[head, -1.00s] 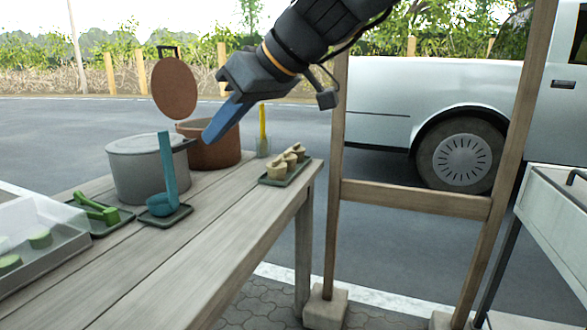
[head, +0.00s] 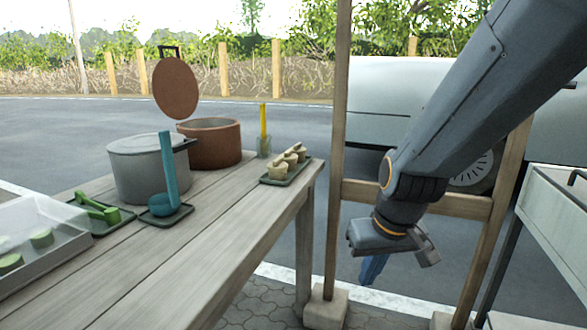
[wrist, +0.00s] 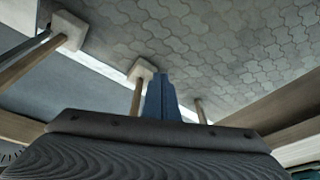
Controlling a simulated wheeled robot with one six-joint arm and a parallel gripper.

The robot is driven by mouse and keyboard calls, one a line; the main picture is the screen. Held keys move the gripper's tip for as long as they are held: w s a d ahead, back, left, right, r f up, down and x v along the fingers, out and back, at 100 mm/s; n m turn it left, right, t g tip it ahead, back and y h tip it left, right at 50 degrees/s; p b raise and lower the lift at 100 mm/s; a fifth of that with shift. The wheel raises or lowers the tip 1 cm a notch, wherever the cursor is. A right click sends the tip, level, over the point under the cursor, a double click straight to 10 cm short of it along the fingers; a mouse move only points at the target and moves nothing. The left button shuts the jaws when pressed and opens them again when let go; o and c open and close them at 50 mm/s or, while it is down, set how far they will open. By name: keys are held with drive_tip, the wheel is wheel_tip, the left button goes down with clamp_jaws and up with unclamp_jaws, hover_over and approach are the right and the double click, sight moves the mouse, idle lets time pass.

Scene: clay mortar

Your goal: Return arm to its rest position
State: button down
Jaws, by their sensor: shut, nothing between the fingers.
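My gripper (head: 372,270) hangs to the right of the wooden table, pointing down in front of the wooden frame. Its blue fingers are together with nothing between them. In the wrist view the blue fingers (wrist: 162,98) show against the paving. My arm comes in from the upper right of the head view and is clear of the table.
The wooden table (head: 235,255) holds a grey pot (head: 140,172), a brown pot (head: 218,150), a teal ladle (head: 169,175), green tongs (head: 97,208) and a tray of small pale pieces (head: 285,165). A wooden frame (head: 338,120) stands close behind my gripper. A grey cart (head: 555,215) is at right.

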drive_tip(key=s+d+f+m, duration=0.2)
drive_tip(key=s+d+f, duration=0.2)
drive_tip(key=d+f, duration=0.1)
drive_tip(key=s+a+f+n+g+b, duration=0.25)
drive_tip(key=s+a+b, duration=0.3)
drive_tip(key=a, duration=0.55)
drive_tip(key=s+a+f+n+g+b, duration=0.1)
drive_tip(key=s+a+n+b, duration=0.4)
drive_tip(key=a, duration=0.5)
drive_tip(key=d+r+m+p, duration=0.3)
drive_tip(key=d+r+p, duration=0.7)
drive_tip(key=r+p, duration=0.3)
drive_tip(key=s+d+r+m+p, duration=0.1)
drive_tip(key=d+r+m+p, duration=0.3)
drive_tip(key=d+r+p, duration=0.6)
wheel_tip(320, 180, up, 3)
drive_tip(key=p, duration=1)
drive_tip(key=shift+r+h, duration=0.15)
drive_tip(key=shift+h, duration=0.25)
drive_tip(key=shift+s+d, duration=0.1)
